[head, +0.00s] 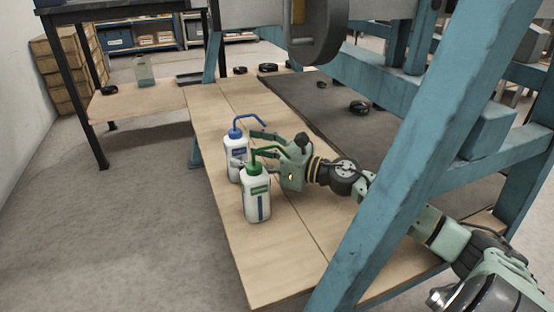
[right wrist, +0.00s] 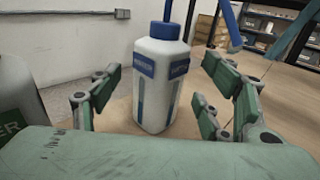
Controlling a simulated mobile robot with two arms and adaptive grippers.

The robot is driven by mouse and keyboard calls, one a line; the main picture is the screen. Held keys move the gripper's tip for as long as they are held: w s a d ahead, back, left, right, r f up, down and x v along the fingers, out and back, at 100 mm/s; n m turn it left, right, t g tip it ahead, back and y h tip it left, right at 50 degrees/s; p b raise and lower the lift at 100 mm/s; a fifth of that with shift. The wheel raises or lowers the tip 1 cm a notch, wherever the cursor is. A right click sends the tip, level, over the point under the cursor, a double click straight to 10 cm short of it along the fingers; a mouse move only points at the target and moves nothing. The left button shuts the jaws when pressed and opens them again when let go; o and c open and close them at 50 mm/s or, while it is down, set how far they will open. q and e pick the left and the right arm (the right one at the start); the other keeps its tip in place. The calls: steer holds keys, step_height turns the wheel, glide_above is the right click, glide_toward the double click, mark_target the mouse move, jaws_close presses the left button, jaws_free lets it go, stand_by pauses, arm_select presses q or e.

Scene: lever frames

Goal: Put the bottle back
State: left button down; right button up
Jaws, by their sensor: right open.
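A white wash bottle with a blue cap and bent blue spout (head: 236,146) stands upright on the wooden bench top (head: 285,260). A similar bottle with a green cap and spout (head: 257,198) stands upright in front of it. My right gripper (head: 251,148) reaches in from the right, behind the green-capped bottle, with its fingers spread at the blue-capped one. In the right wrist view, the blue-labelled bottle (right wrist: 158,85) stands between the open fingers (right wrist: 163,78), with gaps on both sides. The green-labelled bottle (right wrist: 14,105) shows partly at the left edge. My left gripper is out of view.
A teal steel frame (head: 385,175) crosses in front of my right arm. A dark mat (head: 340,110) with black round parts (head: 360,107) lies beyond the bench top. A clear bottle (head: 145,72) stands on a far table. Bare wood lies in front of the green-capped bottle.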

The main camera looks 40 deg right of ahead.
steer(key=p+v, duration=0.1)
steer(key=v, duration=0.7)
steer(key=shift+s+d, duration=0.1)
steer(key=shift+s, duration=0.15)
stand_by(0.4)
